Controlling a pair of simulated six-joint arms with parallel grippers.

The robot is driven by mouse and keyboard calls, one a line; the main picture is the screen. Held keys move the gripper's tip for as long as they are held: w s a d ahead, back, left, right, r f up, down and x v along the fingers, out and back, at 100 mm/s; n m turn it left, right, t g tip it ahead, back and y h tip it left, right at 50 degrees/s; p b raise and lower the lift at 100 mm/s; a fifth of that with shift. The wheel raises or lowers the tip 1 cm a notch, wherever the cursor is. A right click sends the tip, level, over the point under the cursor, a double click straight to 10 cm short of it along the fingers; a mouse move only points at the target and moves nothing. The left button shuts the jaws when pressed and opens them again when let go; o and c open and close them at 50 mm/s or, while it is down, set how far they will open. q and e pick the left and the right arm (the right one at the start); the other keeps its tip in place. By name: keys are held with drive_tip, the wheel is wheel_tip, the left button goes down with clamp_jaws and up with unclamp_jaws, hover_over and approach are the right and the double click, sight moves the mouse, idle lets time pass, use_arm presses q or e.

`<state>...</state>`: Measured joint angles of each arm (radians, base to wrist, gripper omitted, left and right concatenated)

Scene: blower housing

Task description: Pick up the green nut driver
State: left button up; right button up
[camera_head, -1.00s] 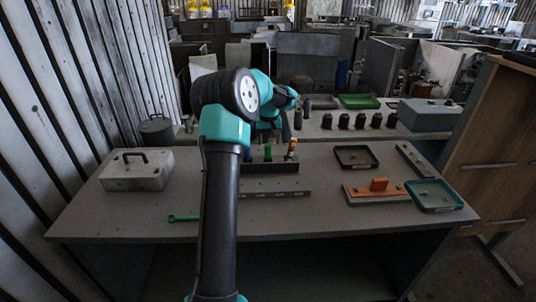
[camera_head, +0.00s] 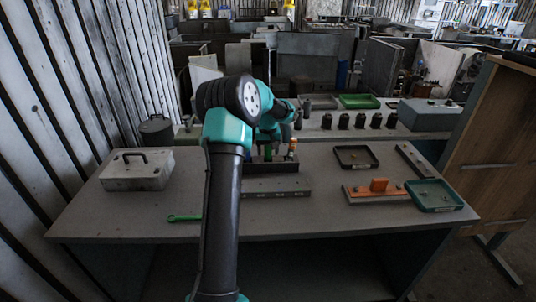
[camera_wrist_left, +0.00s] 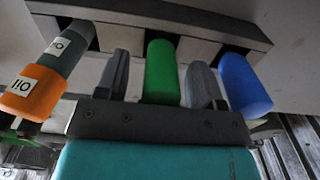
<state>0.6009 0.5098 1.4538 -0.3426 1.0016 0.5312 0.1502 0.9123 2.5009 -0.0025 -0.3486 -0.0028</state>
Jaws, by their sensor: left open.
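The green nut driver (camera_head: 268,153) stands in a dark rack (camera_head: 282,169) on the table, between a blue-handled and an orange-handled driver. In the left wrist view its green handle (camera_wrist_left: 162,72) rises from the rack (camera_wrist_left: 205,28). My left gripper (camera_wrist_left: 160,60) is open, with one finger on each side of the green handle. I cannot tell whether either finger touches it. My left arm hides part of the rack in the head view. My right gripper is not in view.
The blue driver (camera_wrist_left: 243,84) is close beside one finger; the orange-handled driver (camera_wrist_left: 34,92) is farther off on the other side. A grey bar (camera_head: 276,188) lies in front of the rack. A green wrench (camera_head: 184,218) and metal box (camera_head: 137,171) are at left, trays (camera_head: 434,207) at right.

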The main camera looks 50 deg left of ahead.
use_arm(q)
drive_tip(key=shift+c, duration=0.3)
drive_tip(key=c, duration=1)
drive_tip(key=shift+c, duration=0.2)
drive_tip(key=shift+r, duration=0.1)
wheel_tip(320, 180, up, 10)
drive_tip(key=shift+f, duration=0.1)
